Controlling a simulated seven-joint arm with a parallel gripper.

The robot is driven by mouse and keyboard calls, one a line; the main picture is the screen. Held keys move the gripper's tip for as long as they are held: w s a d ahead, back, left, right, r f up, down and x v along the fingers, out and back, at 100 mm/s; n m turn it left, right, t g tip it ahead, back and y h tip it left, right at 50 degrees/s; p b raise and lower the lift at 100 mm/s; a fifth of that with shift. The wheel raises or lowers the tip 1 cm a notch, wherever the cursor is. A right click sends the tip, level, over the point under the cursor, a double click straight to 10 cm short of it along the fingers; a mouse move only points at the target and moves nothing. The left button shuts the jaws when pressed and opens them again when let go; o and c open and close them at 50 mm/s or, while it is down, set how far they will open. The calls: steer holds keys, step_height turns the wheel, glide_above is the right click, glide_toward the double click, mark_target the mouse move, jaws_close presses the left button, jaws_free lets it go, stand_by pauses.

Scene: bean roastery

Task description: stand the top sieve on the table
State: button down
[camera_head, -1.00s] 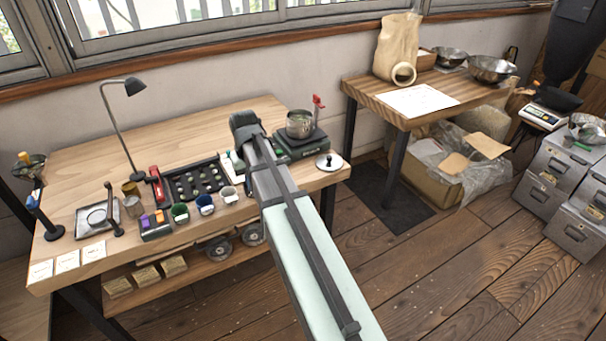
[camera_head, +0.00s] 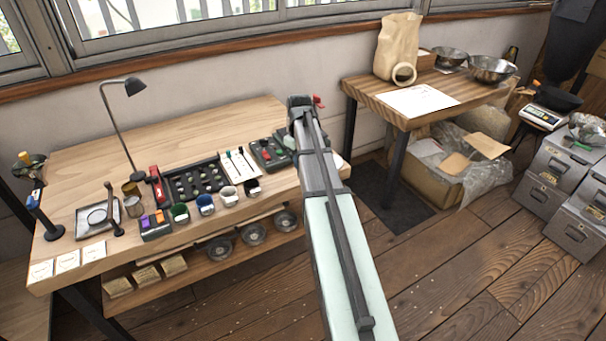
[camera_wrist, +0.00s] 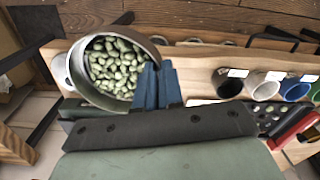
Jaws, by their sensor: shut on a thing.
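In the wrist view, a round metal sieve (camera_wrist: 152,49) full of green beans (camera_wrist: 115,68) is at upper left. The blue fingers of my gripper (camera_wrist: 158,87) are shut on its rim, on the side towards the hand. I cannot tell whether the sieve is lifted or still rests on something, nor whether another sieve is under it. In the head view, my arm hides the sieve and the fingertips. The wooden table (camera_head: 225,130) lies below and to the left of the hand.
A dark tray (camera_head: 270,153) is just left of my arm. A white card with small tools (camera_head: 238,163), a dark sample tray (camera_head: 190,181) and several cups (camera_head: 205,204) line the front. The back of the table is clear except the lamp (camera_head: 123,130). A side table (camera_head: 440,98) stands at right.

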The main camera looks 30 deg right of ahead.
steer(key=d+n, duration=0.1)
steer(key=w+d+n, duration=0.1)
steer(key=d+n, duration=0.1)
steer(key=w+d+n, duration=0.1)
steer(key=n, duration=0.1)
steer(key=shift+d, duration=0.35)
steer(key=n, duration=0.1)
steer(key=d+n, duration=0.1)
steer(key=shift+w+d+n, duration=0.15)
steer(key=shift+w+n, duration=0.1)
steer(key=shift+n, duration=0.15)
steer(key=n, duration=0.3)
steer(key=w+d+n, duration=0.1)
steer(key=n, duration=0.1)
steer(key=shift+d+r, duration=0.1)
steer(key=n, duration=0.5)
steer(key=shift+w+d, duration=0.25)
steer(key=shift+w, duration=0.05)
step_height(320, 180, down, 10)
steer(key=shift+f, duration=0.1)
steer(key=c, duration=1.3)
jaws_free()
steer(key=shift+o, duration=0.2)
step_height(320, 180, up, 12)
steer(key=shift+s+r, duration=0.1)
